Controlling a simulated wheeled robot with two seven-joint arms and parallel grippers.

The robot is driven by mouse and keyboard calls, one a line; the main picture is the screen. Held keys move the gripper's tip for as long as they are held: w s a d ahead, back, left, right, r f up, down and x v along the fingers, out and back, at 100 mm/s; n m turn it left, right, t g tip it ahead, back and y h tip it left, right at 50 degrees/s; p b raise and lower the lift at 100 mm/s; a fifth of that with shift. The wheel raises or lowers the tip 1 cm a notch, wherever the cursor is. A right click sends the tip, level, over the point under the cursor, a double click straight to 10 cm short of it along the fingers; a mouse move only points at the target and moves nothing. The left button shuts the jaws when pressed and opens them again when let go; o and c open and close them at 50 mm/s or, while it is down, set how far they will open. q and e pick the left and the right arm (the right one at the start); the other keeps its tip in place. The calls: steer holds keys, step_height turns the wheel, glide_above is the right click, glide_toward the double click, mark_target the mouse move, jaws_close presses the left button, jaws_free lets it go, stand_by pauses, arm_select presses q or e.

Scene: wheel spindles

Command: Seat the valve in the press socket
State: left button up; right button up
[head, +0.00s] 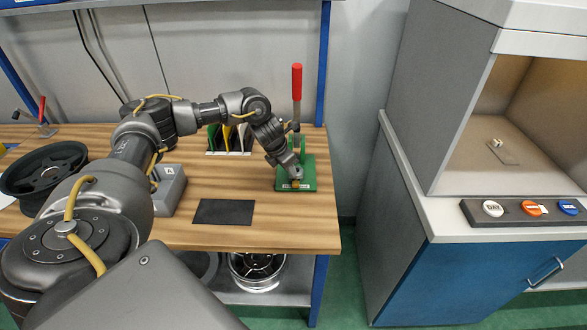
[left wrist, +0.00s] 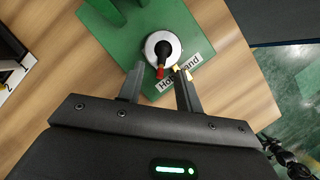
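The green press (head: 312,172) with its red-handled lever (head: 297,82) stands at the right end of the wooden bench. Its socket shows in the left wrist view as a pale round ring (left wrist: 154,40) on the green base. The valve (left wrist: 164,48), black with a small red and brass-coloured end, is in the ring's opening; I cannot tell how deep it sits. My left gripper (left wrist: 159,72) is over the press base, its two fingers apart on either side of the valve's red end, with gaps visible. In the head view the gripper (head: 294,176) hides most of the socket. My right gripper is not in view.
A black mat (head: 223,212) lies on the bench left of the press. A grey box (head: 168,188) marked A, a rack of coloured cards (head: 229,138) and a dark wheel (head: 43,170) are further left. A cabinet (head: 440,270) with buttons stands right, across a gap.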

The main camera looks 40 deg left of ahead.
arm_select(q)
steer(key=shift+w+f, duration=0.2)
steer(key=shift+f, duration=0.35)
jaws_close()
steer(key=shift+r, duration=0.15)
steer(key=shift+r, duration=0.3)
step_height(320, 180, up, 2)
steer(key=shift+r, duration=0.1)
steer(key=s+d+r, duration=0.6)
steer(key=d+r, duration=0.4)
steer(key=d, duration=0.2)
steer(key=shift+s+d, duration=0.2)
steer(key=shift+d, duration=0.15)
